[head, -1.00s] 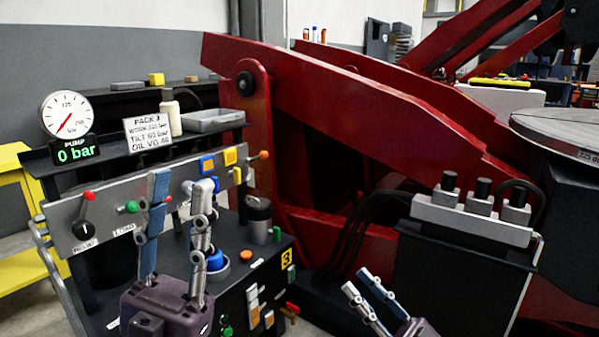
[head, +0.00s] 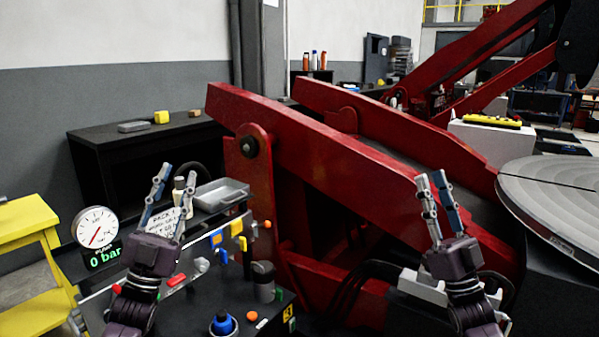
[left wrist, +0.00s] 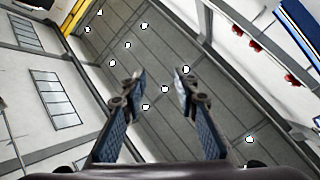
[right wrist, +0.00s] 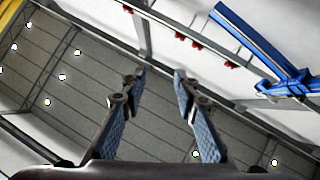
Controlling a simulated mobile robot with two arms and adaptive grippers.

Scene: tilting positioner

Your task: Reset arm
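My left gripper (head: 172,190) points upward in front of the control bench, partly covering the white sign (head: 160,222). Its fingers are apart with nothing between them; they also show open in the left wrist view (left wrist: 160,85). My right gripper (head: 433,190) points upward in front of the red tilting frame (head: 340,150). It is open and empty, as the right wrist view (right wrist: 157,85) shows. Both wrist cameras look up at the ceiling.
The control bench carries a pressure gauge (head: 96,227), a display reading 0 bar (head: 105,256), a grey tray (head: 220,194) and a blue knob (head: 222,324). A yellow stand (head: 25,222) is at left. A round table (head: 560,195) is at right.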

